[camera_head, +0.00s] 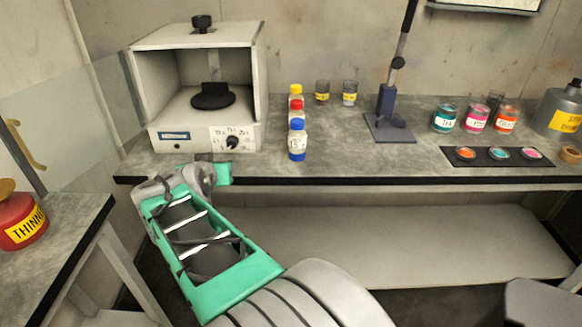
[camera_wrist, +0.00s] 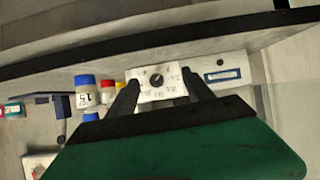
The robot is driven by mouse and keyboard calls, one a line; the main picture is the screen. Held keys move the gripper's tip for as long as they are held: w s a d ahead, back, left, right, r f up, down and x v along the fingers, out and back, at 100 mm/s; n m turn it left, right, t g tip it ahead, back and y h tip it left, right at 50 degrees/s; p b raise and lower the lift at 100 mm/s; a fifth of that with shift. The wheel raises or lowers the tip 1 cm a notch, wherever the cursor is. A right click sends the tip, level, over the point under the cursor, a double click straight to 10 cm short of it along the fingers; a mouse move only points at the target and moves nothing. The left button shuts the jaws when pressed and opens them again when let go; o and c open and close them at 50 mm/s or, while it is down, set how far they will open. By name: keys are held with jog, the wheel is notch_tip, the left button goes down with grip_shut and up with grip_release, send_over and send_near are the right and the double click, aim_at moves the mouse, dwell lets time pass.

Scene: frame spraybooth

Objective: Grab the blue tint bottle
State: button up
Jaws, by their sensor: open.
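The blue tint bottle (camera_head: 297,142) stands upright near the front edge of the grey bench, right of the white booth box. It has a blue cap, a white label and a blue base. It also shows in the wrist view (camera_wrist: 87,98), left of my fingers. My gripper (camera_wrist: 160,78) is open and empty, with the box's dial panel showing between its fingers. In the head view my green hand is at the bench edge below the box, left of and apart from the bottle; its fingers are mostly hidden there.
A red bottle (camera_head: 295,109) and a yellow-capped bottle (camera_head: 296,89) stand close behind the blue one. The booth box (camera_head: 180,139) is to the left. A dark stand (camera_head: 388,128) is to the right. The bench front between bottle and stand is clear.

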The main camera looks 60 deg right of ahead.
aim_at(295, 128)
jog(key=s+d+m+h, duration=0.1)
jog(key=s+d, duration=0.1)
jog(key=d, duration=0.1)
jog(key=s+d+m+g+h+b, duration=0.1)
jog(key=d, duration=0.1)
jog(key=s+d+m+h+b, duration=0.1)
jog(key=s+d, duration=0.1)
jog(key=d, duration=0.1)
jog(key=shift+s+d+f+g+h, duration=0.35)
jog(key=shift+f+g+h, duration=0.05)
jog(key=s+d+r+g+h, duration=0.1)
jog(key=s+d, duration=0.1)
jog(key=s+d+r+m+g+h+b, duration=0.1)
jog(key=s+d+r, duration=0.1)
jog(key=s+d+r+m+g+h+b, duration=0.1)
jog(key=s+d, duration=0.1)
jog(key=s, duration=0.1)
jog(key=shift+d+r+h, duration=0.2)
jog(key=shift+h, duration=0.1)
jog(key=d, duration=0.4)
jog(key=w+d, duration=0.1)
jog(key=d, duration=0.1)
jog(key=shift+d+r+p, duration=0.1)
jog(key=shift+d+p, duration=0.2)
jog(key=shift+d, duration=0.1)
jog(key=shift+a, duration=0.1)
grip_shut()
